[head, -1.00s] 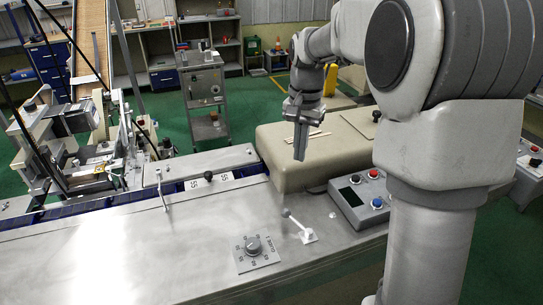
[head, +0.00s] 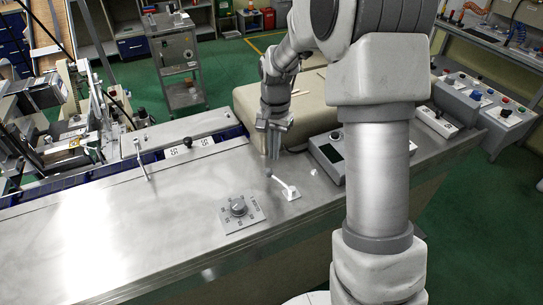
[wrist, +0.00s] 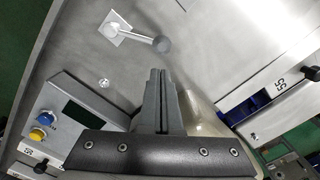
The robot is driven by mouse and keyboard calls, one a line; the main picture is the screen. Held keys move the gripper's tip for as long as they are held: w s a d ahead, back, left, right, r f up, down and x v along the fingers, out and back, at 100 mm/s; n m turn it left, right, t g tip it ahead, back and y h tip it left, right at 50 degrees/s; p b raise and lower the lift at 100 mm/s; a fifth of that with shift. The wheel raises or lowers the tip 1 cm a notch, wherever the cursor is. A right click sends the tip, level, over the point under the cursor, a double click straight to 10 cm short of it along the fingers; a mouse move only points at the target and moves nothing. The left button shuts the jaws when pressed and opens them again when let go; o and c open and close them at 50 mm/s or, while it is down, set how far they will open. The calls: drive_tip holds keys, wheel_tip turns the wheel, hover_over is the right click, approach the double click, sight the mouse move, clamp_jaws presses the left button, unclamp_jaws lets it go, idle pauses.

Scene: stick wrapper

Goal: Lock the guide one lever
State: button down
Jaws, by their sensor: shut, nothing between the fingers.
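A small white lever (head: 281,183) with a grey ball knob stands on a white square base on the steel worktop. Its knob points toward the back left in the head view. The lever also shows at the top of the wrist view (wrist: 137,37), its knob just beyond my fingertips. My gripper (head: 275,155) is shut and empty, pointing down, above and behind the knob, apparently apart from it. The closed fingers also show in the wrist view (wrist: 157,76). A second, thin upright lever (head: 143,161) stands farther left. I cannot read a label telling which is guide one.
A dial plate (head: 240,210) lies left of the white lever. A control box (head: 328,157) with buttons stands to its right. The steel worktop (head: 100,240) at front left is clear.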

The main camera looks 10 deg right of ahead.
drive_tip(key=shift+s+a+f, duration=0.45)
drive_tip(key=shift+s+f, duration=0.1)
drive_tip(key=shift+f, duration=0.05)
drive_tip(key=shift+s+a, duration=0.3)
drive_tip(key=shift+a, duration=0.15)
drive_tip(key=shift+s+a+n, duration=0.15)
drive_tip(key=shift+n, duration=0.35)
idle(0.7)
